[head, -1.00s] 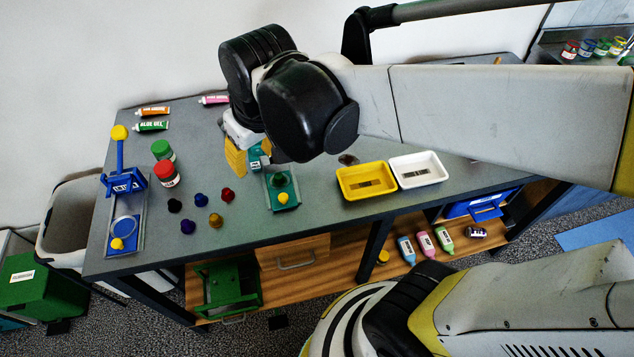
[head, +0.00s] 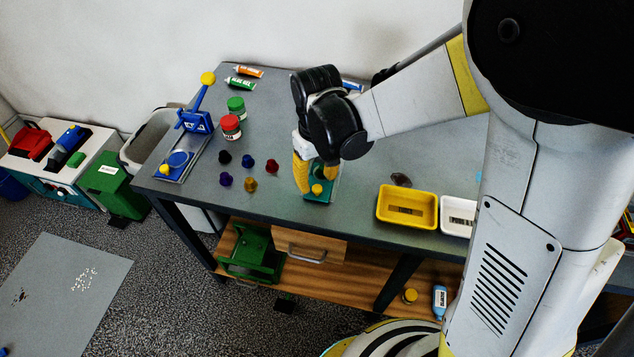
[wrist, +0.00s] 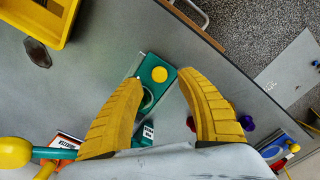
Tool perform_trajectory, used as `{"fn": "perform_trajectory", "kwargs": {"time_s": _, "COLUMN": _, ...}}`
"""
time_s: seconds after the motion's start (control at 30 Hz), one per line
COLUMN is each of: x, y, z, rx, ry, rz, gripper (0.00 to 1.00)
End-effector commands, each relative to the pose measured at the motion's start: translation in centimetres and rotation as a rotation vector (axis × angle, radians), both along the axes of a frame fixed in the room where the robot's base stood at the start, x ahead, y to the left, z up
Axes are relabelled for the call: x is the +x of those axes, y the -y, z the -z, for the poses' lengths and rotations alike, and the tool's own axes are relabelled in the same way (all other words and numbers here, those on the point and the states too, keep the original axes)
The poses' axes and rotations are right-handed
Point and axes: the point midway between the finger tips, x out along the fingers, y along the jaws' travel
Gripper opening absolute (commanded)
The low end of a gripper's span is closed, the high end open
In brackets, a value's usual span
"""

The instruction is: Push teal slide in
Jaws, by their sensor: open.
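The teal slide (head: 323,197) is a flat teal plate with a round yellow knob (head: 317,188). It lies in a narrow track on the table, its knob end towards the table's front edge. In the wrist view the slide (wrist: 150,61) and its yellow knob (wrist: 159,75) show just beyond my fingertips. My gripper (head: 317,184) is open and points down over the track, its yellow fingers apart around the slide's line. In the wrist view my gripper (wrist: 161,80) has a finger on each side. My fingers and wrist hide most of the teal press; contact cannot be told.
A blue press (head: 194,121) with its own slide stands at the left. Red (head: 231,127) and green (head: 236,106) jars and several small coloured knobs lie between. A yellow tray (head: 406,208) and a white tray (head: 458,216) are at the right.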

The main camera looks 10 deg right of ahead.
Motion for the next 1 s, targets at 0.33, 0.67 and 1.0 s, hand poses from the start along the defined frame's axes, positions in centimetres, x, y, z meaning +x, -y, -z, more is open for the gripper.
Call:
{"fn": "perform_trajectory", "kwargs": {"time_s": 0.33, "x": 0.0, "y": 0.0, "z": 3.2, "rx": 0.000, "ry": 0.000, "rz": 0.001, "gripper": 0.44}}
{"fn": "perform_trajectory", "kwargs": {"time_s": 0.67, "x": 0.0, "y": 0.0, "z": 3.1, "rx": 0.000, "ry": 0.001, "rz": 0.001, "gripper": 0.12}}
{"fn": "perform_trajectory", "kwargs": {"time_s": 1.0, "x": 1.8, "y": 0.7, "z": 3.1, "rx": 0.000, "ry": 0.001, "rz": 0.004, "gripper": 0.00}}
